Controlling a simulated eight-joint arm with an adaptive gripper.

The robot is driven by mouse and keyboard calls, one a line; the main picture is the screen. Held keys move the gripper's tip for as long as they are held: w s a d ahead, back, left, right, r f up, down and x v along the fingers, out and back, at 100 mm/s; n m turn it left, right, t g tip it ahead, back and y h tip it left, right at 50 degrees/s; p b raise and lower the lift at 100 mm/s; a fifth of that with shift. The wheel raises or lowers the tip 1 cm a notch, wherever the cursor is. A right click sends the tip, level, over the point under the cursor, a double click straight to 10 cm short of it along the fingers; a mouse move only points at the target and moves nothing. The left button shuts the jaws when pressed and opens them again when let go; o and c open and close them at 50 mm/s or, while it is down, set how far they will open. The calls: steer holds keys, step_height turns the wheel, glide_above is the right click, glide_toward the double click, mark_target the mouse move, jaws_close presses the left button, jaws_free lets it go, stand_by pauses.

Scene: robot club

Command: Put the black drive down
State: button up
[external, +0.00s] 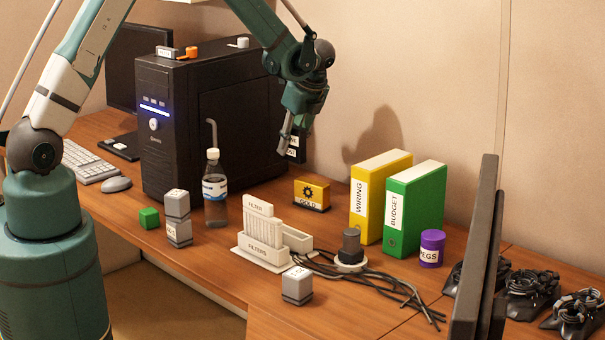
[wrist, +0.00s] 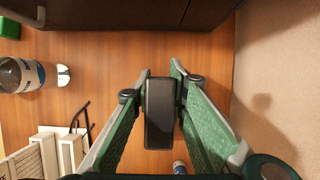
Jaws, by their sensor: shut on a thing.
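The black drive (wrist: 160,115) is a dark, flat block between the two green fingers of my gripper (wrist: 160,84) in the wrist view. My gripper (external: 290,142) is shut on it. In the external view the drive (external: 297,150) shows a white label, is partly hidden by a finger, and is held above the table (external: 215,262), just right of the black computer tower (external: 240,125). Bare wood shows around it in the wrist view.
A yellow box with a gear (external: 311,193) stands below and right of my gripper. The water bottle (external: 215,190), white filter holder (external: 262,245), yellow binder (external: 375,195) and green binder (external: 414,210) stand nearby. The wall (wrist: 272,75) is close on the wrist view's right.

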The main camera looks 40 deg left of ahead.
steer(key=a, duration=0.6)
steer(key=shift+d+f+b, duration=0.1)
steer(key=shift+f+b, duration=0.3)
steer(key=shift+f, duration=2.95)
steer(key=shift+f, duration=0.1)
steer(key=shift+f, duration=2)
steer(key=shift+a+f, duration=0.2)
steer(key=shift+f, duration=0.1)
steer(key=shift+f+b, duration=0.2)
steer(key=shift+b, duration=0.25)
steer(key=o, duration=1)
